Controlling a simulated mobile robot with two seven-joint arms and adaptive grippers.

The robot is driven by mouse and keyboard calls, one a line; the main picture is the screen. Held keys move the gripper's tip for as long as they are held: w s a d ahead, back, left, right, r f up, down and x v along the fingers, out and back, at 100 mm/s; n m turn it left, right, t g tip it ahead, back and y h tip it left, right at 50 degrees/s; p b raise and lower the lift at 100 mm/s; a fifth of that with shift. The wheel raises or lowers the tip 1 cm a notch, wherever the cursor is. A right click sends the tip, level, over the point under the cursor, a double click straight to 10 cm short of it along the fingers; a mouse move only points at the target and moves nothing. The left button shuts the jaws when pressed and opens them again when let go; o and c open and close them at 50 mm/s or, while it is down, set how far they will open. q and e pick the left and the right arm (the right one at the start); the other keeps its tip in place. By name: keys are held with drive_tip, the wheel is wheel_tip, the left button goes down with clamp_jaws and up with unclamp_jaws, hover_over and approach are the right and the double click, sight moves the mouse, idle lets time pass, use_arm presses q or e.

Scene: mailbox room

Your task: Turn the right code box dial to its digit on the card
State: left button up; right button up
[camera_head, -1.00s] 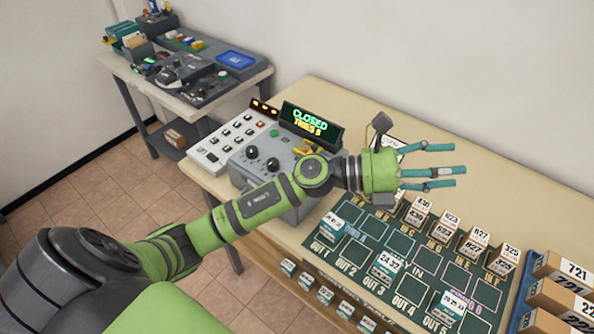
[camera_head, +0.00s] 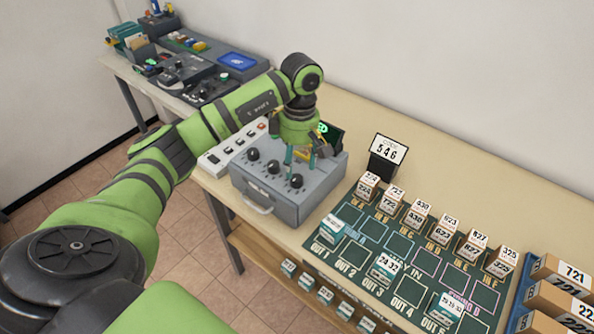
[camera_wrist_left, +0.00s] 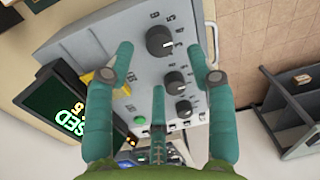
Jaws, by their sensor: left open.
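The grey code box (camera_head: 285,208) stands on the table with three black dials on its top. The right dial (camera_head: 296,181) is the one nearest the card; it also shows large in the left wrist view (camera_wrist_left: 160,41). The middle dial (camera_head: 272,167) and left dial (camera_head: 252,154) are beside it. The card (camera_head: 389,149) reads 546 and stands upright behind the mat. My left gripper (camera_head: 298,165) points down over the box, its teal fingers open around no dial. In the left wrist view the right dial lies between and beyond the spread fingers. My right gripper is out of view.
The display (camera_head: 330,134) is mostly hidden by my left arm in the head view. A white button panel (camera_head: 222,153) lies left of the box. A green mat (camera_head: 410,262) with several small boxes lies to the right.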

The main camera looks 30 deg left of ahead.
sight(296, 177)
use_arm(q)
wheel_tip(296, 177, down, 4)
drive_tip(key=shift+s+r+p, duration=0.1)
drive_tip(key=shift+r+p, duration=0.1)
drive_tip(key=shift+p, duration=0.5)
drive_tip(key=shift+f, duration=0.5)
clamp_jaws()
